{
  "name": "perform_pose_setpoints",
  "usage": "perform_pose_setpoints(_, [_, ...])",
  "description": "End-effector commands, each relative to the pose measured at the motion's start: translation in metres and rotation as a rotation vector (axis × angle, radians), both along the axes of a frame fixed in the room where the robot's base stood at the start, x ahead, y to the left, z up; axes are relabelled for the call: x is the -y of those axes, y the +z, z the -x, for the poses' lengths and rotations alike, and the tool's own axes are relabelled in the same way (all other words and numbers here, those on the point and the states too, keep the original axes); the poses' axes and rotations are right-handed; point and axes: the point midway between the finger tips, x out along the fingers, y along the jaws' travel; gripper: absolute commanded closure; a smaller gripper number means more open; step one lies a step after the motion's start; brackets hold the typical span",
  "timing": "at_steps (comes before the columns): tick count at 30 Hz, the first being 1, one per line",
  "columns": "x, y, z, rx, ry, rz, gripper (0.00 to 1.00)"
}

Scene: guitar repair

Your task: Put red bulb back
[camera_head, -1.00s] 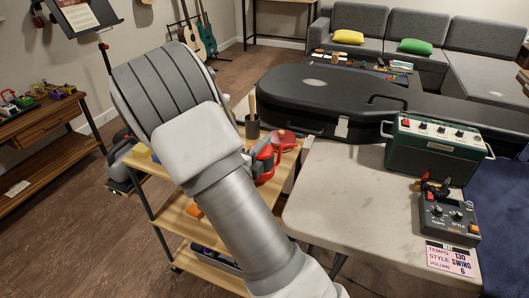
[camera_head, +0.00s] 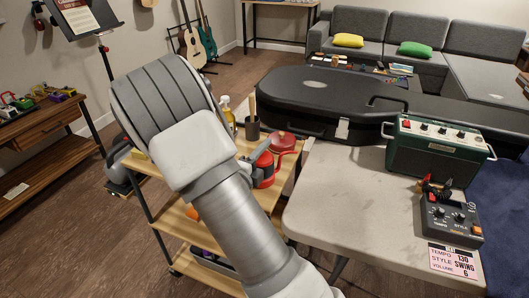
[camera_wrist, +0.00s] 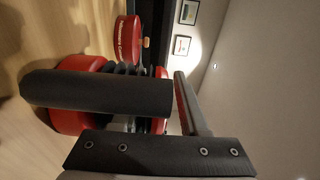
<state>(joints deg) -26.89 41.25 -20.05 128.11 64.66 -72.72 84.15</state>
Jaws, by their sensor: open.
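The red round body that I take for the red bulb (camera_wrist: 72,121) lies close beyond my gripper (camera_wrist: 150,98) in the wrist view, partly hidden behind one dark finger. Dark ribbed parts show beside it. In the head view a red body (camera_head: 263,170) stands on the trolley's top shelf (camera_head: 286,178), beside my arm. My gripper is open; the fingers are right at the red body, but I cannot tell whether they touch it. My arm hides most of the gripper in the head view.
A red round tin (camera_head: 282,141) is just behind, and its lettered lid shows in the wrist view (camera_wrist: 127,40). A dark cup (camera_head: 252,129) and a spray bottle (camera_head: 227,111) stand farther back. The white table (camera_head: 340,200) is to the right, with an amplifier (camera_head: 436,150).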

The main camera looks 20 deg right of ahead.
Motion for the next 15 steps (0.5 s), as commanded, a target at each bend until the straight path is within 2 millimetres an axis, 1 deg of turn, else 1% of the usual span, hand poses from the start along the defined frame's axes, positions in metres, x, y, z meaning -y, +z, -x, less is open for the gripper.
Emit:
perform_pose_setpoints(4, [0.0, 0.006, 0.0, 0.0, 0.0, 0.0, 0.56])
perform_pose_setpoints(5, [-0.004, 0.004, 0.002, -0.001, 0.002, -0.001, 0.56])
perform_pose_setpoints(15, [-0.062, 0.004, 0.048, -0.001, 0.005, -0.002, 0.56])
